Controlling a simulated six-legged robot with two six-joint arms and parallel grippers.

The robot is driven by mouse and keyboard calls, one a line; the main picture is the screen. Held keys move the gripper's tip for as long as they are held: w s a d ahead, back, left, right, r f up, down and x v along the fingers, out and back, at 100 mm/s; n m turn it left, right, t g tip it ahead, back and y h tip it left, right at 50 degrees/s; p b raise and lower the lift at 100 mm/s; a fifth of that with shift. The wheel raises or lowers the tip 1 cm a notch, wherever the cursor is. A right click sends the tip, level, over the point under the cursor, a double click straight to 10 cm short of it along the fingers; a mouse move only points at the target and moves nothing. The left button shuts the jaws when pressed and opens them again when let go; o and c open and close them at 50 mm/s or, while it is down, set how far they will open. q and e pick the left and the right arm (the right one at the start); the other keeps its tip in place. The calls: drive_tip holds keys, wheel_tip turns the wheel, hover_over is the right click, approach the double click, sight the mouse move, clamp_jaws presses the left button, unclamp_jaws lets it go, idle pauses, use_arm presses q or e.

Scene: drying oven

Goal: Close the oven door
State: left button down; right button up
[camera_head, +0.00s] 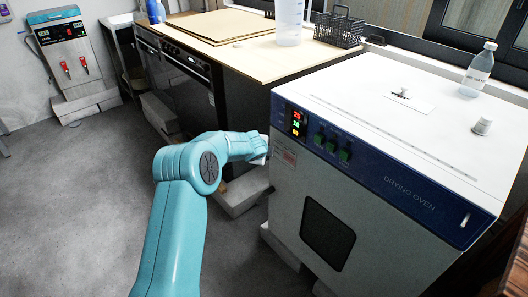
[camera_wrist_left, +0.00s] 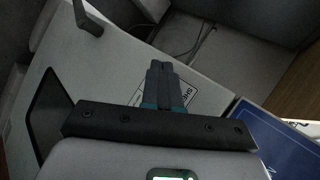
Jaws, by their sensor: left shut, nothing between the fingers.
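The drying oven (camera_head: 400,150) stands at the right of the head view, white with a blue control panel. Its white front door (camera_head: 285,205), with a dark window (camera_head: 327,233), looks flush below the panel; a small gap cannot be ruled out. In the wrist view the door (camera_wrist_left: 110,75) shows its window (camera_wrist_left: 50,112), a dark handle (camera_wrist_left: 88,18) and a printed label (camera_wrist_left: 190,96). My left gripper (camera_wrist_left: 160,68) is shut and empty, in front of the label. Whether it touches the door is unclear. In the head view it is mostly hidden at the oven's left edge.
A bottle (camera_head: 479,68) and a small cap-like item (camera_head: 482,126) stand on the oven top. A wooden counter (camera_head: 225,50) with a black basket (camera_head: 339,29) and a clear container (camera_head: 289,22) lies behind. Grey floor (camera_head: 75,190) is open at the left.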

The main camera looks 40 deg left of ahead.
use_arm(q)
drive_tip(key=s+a+r, duration=0.1)
drive_tip(key=s+r, duration=0.6)
drive_tip(key=shift+s+p, duration=0.3)
use_arm(e)
drive_tip(key=shift+s+r, duration=0.25)
drive_tip(key=shift+r, duration=0.05)
use_arm(q)
drive_tip(key=s+d+f+n+g+h+p, duration=0.1)
drive_tip(key=s+d+f+n+h+p, duration=0.2)
drive_tip(key=d, duration=0.6)
drive_tip(key=s+d+f+n+g+h+p, duration=0.1)
drive_tip(key=s+d+f+h+p, duration=0.15)
drive_tip(key=d+f, duration=0.45)
drive_tip(key=s+d+f+n+g+h+p, duration=0.1)
drive_tip(key=s+d+f+n+h+p, duration=0.15)
drive_tip(key=d, duration=0.85)
drive_tip(key=s+d+n+g+p, duration=0.2)
drive_tip(key=s+d+n, duration=0.2)
drive_tip(key=s, duration=0.6)
drive_tip(key=s+d+f+n+g+p, duration=0.1)
drive_tip(key=s+d+n, duration=0.3)
drive_tip(key=s+d, duration=0.5)
drive_tip(key=shift+s+d+f+g+p, duration=0.25)
drive_tip(key=shift+s+g+p, duration=0.25)
drive_tip(key=shift+s+g, duration=0.45)
use_arm(e)
wheel_tip(320, 180, up, 12)
